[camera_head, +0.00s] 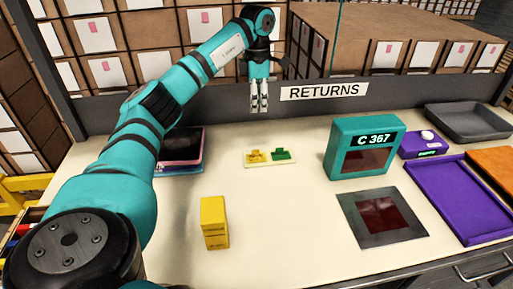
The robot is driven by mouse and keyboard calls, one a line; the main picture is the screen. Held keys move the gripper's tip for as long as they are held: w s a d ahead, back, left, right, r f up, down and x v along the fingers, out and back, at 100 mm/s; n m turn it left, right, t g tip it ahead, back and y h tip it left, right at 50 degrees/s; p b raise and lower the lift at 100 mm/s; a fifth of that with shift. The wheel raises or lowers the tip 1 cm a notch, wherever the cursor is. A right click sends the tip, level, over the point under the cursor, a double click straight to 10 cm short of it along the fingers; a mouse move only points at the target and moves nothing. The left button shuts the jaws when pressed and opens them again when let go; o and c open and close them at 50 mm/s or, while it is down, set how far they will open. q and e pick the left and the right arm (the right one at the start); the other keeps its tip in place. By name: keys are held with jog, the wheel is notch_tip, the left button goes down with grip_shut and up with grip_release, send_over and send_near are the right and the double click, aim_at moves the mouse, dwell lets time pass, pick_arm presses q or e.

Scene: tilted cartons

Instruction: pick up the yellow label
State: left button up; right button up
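A flat yellow piece (257,156), which looks like the yellow label, lies on a small pale tray (270,165) in the middle of the table. A similar green piece (282,154) lies to its right on the same tray. My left gripper (260,108) points down in the air, above and beyond the tray, in front of the RETURNS sign's panel. It is apart from the yellow piece. Its fingers look close together, but the view does not settle whether they are open or shut. I see nothing held between them. My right gripper is not in view.
A yellow box (214,222) stands upright nearer the front. A teal device marked C 367 (340,150), a dark red-centred plate (360,235) and a purple tray (422,200) are at right. A dark-screened tablet (183,146) lies behind my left arm.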

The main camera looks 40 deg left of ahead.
aim_at(257, 156)
pick_arm(q)
jog(key=f, duration=1.6)
jog(key=shift+d, duration=0.2)
jog(key=shift+c, duration=0.4)
grip_shut()
jog(key=shift+r+p, duration=0.15)
jog(key=shift+p, duration=0.25)
